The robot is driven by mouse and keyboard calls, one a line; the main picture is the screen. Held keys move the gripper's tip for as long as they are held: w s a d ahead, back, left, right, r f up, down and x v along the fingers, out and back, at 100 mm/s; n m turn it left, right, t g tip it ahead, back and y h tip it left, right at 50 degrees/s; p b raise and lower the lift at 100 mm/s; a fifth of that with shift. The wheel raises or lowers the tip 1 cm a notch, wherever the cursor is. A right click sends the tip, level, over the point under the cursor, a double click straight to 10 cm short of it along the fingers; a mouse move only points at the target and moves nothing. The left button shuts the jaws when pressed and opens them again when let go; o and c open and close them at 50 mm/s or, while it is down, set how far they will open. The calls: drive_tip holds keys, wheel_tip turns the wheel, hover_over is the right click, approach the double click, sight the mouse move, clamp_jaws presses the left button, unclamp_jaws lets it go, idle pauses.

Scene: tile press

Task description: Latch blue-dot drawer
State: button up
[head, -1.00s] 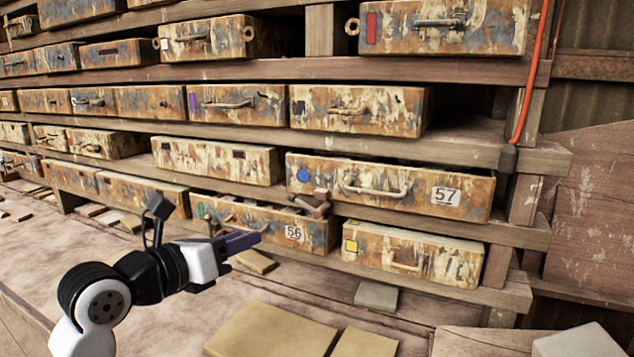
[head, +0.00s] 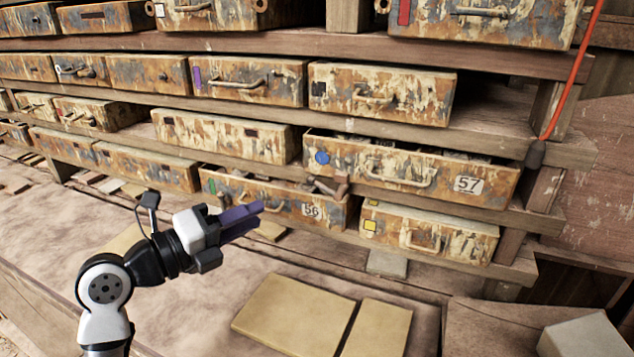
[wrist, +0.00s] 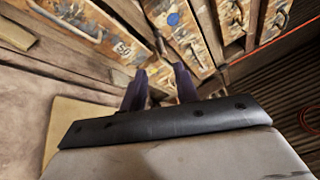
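The blue-dot drawer (head: 420,176) is a rusty, paint-flaked box marked 57, with a round blue dot at its left and a curved handle. Its front stands out from the shelf, and its dark open top shows contents. In the wrist view, its front (wrist: 181,32) lies at the top, beyond my fingers. My gripper (head: 245,221) has purple fingers, is empty and is to the lower left of this drawer, in front of drawer 56. The wrist view shows the fingers (wrist: 160,85) apart with nothing between them. I cannot make out a latch.
Drawer 56 (head: 270,203) sticks out below, with a brown hammer-like piece (head: 333,187) at its top edge. A yellow-marked drawer (head: 455,238) is at lower right. Flat yellow boards (head: 293,312) lie on the bench. An orange cord (head: 572,75) hangs at right.

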sight(319, 186)
drive_tip(key=p+x, duration=0.5)
drive_tip(key=x, duration=0.7)
drive_tip(key=shift+d+r, duration=0.1)
drive_tip(key=shift+r, duration=0.05)
drive_tip(key=shift+w+d+p, duration=0.3)
drive_tip(key=shift+w+d, duration=0.1)
drive_tip(key=shift+d, duration=0.05)
clamp_jaws()
